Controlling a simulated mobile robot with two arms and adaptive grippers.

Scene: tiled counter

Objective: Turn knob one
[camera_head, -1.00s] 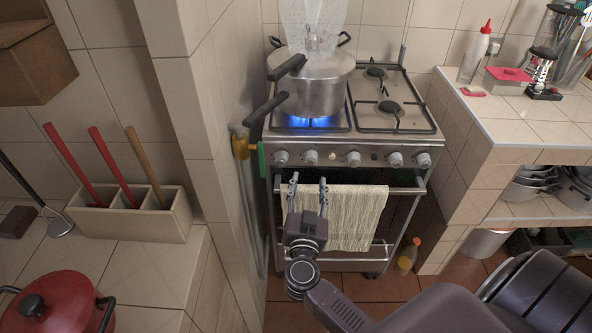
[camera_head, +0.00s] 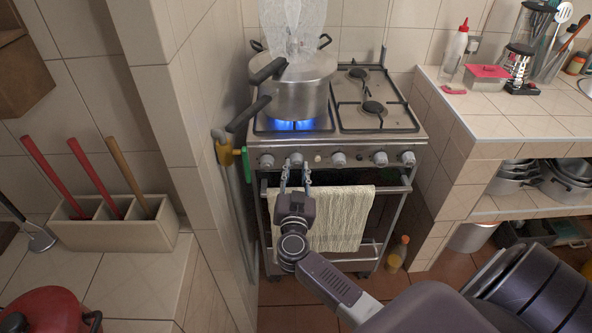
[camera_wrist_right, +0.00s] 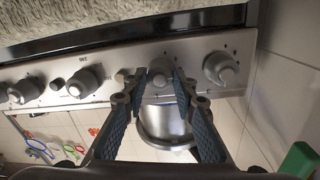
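A row of grey round knobs runs along the stove's front panel (camera_head: 318,160). My right gripper (camera_head: 295,166) is open, its two fingers pointing at the second knob from the left (camera_head: 296,158). In the right wrist view, the fingertips (camera_wrist_right: 160,76) stand one on each side of that knob (camera_wrist_right: 160,80), with it in the gap between them. I cannot tell whether they touch it. The leftmost knob (camera_head: 267,161) is beside them and shows at the right in the wrist view (camera_wrist_right: 226,68). No marking shows which is knob one. My left gripper is not in view.
A beige towel (camera_head: 345,215) hangs on the oven rail below the knobs. A tiled wall (camera_head: 190,120) stands close on the left.

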